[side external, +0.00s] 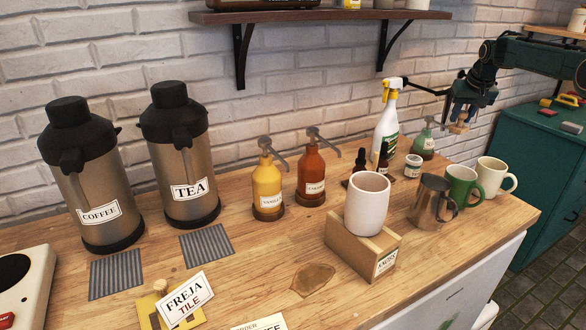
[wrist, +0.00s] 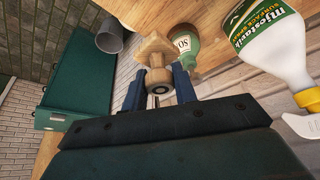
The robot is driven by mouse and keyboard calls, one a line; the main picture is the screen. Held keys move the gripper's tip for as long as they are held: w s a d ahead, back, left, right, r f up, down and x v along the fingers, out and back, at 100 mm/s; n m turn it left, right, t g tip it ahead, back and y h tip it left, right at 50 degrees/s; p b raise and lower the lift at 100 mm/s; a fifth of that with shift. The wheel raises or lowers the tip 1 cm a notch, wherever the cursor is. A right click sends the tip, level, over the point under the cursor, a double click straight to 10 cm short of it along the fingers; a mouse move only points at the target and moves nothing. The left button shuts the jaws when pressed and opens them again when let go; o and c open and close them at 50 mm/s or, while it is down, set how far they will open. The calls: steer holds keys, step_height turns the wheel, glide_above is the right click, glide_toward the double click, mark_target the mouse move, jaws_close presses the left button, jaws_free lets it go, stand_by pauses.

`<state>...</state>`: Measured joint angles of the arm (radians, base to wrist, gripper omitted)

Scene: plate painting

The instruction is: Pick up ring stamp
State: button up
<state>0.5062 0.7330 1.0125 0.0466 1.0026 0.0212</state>
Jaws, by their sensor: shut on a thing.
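My gripper (side external: 461,117) is at the upper right of the side view, above the far right end of the counter. It is shut on a pale wooden stamp (side external: 458,128). The stamp appears clear of the counter.
A white spray bottle (side external: 386,123) and a green pump bottle (side external: 424,145) stand close to my gripper. Mugs, including a green one (side external: 460,186), stand at the counter's right end. A white cup (side external: 367,203) sits on a wooden box (side external: 345,246). A teal cabinet (side external: 540,160) stands right.

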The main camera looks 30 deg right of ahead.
mark_target(463, 111)
steer(key=shift+r, duration=3.3)
